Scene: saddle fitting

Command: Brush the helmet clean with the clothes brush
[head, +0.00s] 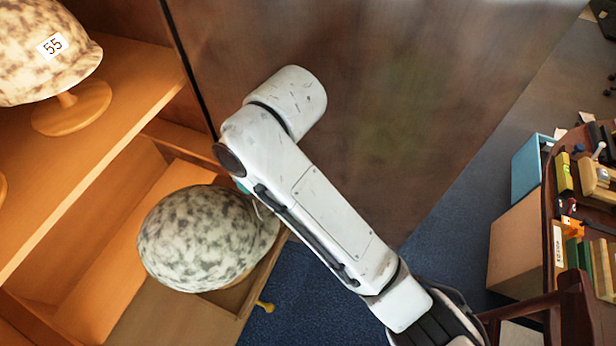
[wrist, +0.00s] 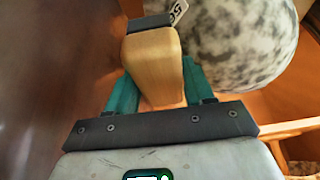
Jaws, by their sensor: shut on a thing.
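A mottled grey-white helmet (head: 195,240) sits low at the front of the wooden cabinet, left of my arm in the head view. A mottled helmet (wrist: 240,40) also fills the upper right of the wrist view, with part of a white number label at its left edge. My gripper (wrist: 158,85) has teal fingers shut on the clothes brush (wrist: 153,55), a pale wooden block with a dark strip at its far end. The brush is close beside the helmet; I cannot tell whether they touch. My arm hides the gripper and brush almost wholly in the head view.
A second helmet (head: 45,55), labelled 55, rests on a wooden stand (head: 72,110) on the upper shelf (head: 140,80). A dark wooden panel (head: 430,90) stands behind my arm. A cluttered desk (head: 550,215) is at the right, with blue carpet (head: 440,240) between.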

